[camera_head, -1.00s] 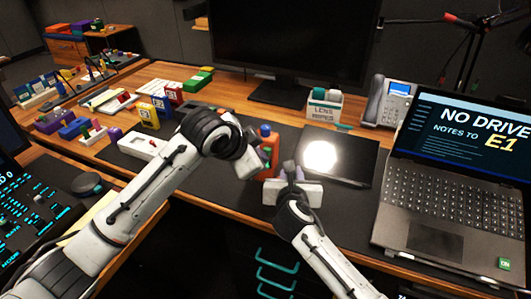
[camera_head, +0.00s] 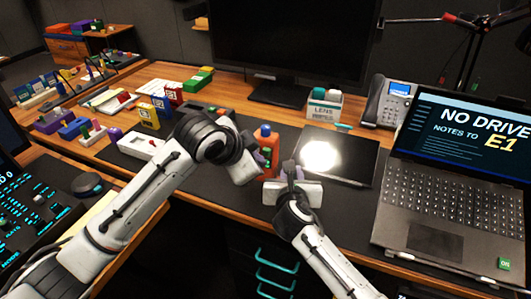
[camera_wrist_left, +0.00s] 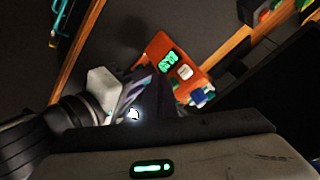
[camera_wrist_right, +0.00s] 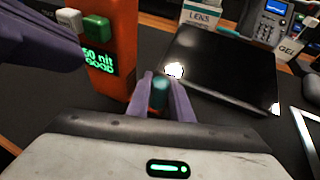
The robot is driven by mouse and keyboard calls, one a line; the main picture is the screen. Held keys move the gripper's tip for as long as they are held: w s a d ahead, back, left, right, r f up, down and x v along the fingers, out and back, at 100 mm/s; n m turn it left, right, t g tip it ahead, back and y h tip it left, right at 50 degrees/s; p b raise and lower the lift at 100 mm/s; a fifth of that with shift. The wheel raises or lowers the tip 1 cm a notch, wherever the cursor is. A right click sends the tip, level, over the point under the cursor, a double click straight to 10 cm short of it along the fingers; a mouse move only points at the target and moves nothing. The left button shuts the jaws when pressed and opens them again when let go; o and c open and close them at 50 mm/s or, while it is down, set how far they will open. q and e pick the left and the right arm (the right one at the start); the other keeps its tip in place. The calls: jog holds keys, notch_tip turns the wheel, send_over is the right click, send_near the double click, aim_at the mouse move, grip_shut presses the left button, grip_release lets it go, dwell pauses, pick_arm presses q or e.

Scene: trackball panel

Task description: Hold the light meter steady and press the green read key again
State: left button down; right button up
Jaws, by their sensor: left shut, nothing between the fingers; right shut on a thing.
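My right gripper (camera_wrist_right: 161,92) is shut on a small teal piece beside the meter. I cannot tell whether this piece belongs to the meter.
A dark flat panel (camera_head: 350,168) with a bright white spot lies right of the meter. Coloured blocks stand left, with a white device (camera_head: 138,144) nearer. Bare mat lies in front.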

jog(key=shift+f, duration=0.15)
pick_arm(q)
jog(key=s, duration=0.1)
jog(key=s+a, duration=0.1)
jog(key=s, duration=0.1)
jog(key=s+a, duration=0.1)
jog(key=shift+s, duration=0.3)
jog(key=shift+r, duration=0.1)
dwell(0.6)
jog(key=w+d+r+v, duration=0.1)
jog(key=v, duration=0.9)
jog(key=shift+r, duration=0.25)
jog(key=shift+w+a, duration=0.1)
dwell(0.4)
pick_arm(e)
jog(key=o, duration=1)
